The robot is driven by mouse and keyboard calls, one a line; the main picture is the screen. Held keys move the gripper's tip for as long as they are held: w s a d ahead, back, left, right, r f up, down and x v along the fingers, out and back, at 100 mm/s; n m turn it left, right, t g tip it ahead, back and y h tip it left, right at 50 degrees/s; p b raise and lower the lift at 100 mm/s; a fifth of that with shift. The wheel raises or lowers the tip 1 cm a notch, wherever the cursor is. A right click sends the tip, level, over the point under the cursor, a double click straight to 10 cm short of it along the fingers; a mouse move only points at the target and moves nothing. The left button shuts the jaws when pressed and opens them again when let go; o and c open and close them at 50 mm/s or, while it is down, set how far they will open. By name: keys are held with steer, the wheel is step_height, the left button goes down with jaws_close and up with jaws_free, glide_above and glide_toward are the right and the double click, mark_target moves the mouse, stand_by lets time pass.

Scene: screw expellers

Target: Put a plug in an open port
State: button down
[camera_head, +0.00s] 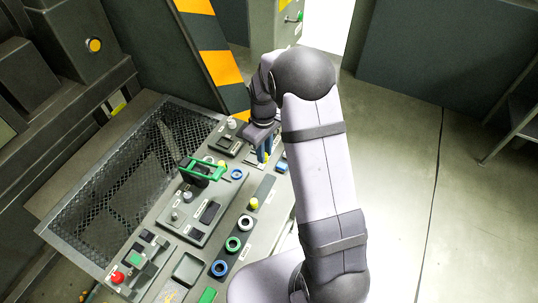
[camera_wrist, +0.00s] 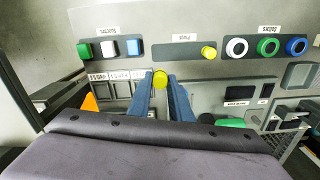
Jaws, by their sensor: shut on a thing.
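My gripper (camera_wrist: 161,84) is shut on a small yellow plug (camera_wrist: 160,80), whose rounded end shows between the two blue fingertips. In the head view my gripper (camera_head: 263,152) is over the upper end of the panel; the plug cannot be made out there. Three ring-shaped ports, white (camera_wrist: 237,47), green (camera_wrist: 268,46) and blue (camera_wrist: 296,45), sit in a row on the panel, to the right of my gripper in the wrist view. They also show in the head view, white (camera_head: 245,222), green (camera_head: 233,243) and blue (camera_head: 220,268). Whether the plug touches the panel is unclear.
A yellow push knob (camera_wrist: 208,52) stands between my gripper and the rings. Green, white and blue buttons (camera_wrist: 108,48) are at the left. A green handle (camera_head: 200,168) rises from the panel (camera_head: 262,188). A red button (camera_head: 118,277) is near the mesh (camera_head: 130,175).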

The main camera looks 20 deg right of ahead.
steer(key=w+a+n, duration=0.2)
steer(key=w+a, duration=0.3)
steer(key=a, duration=0.4)
steer(key=w+a+n, duration=0.3)
steer(key=w+a, duration=0.3)
steer(key=a, duration=0.2)
steer(key=shift+a+f+n, duration=0.3)
steer(key=shift+a+f, duration=0.05)
steer(key=shift+a, duration=0.05)
steer(key=shift+w+f, duration=0.1)
steer(key=shift+f+b, duration=1.45)
steer(key=shift+f, duration=0.85)
steer(key=shift+f+b, duration=1)
steer(key=shift+f, duration=0.1)
stand_by(0.7)
steer(key=c, duration=1.1)
jaws_free()
steer(key=shift+r, duration=0.15)
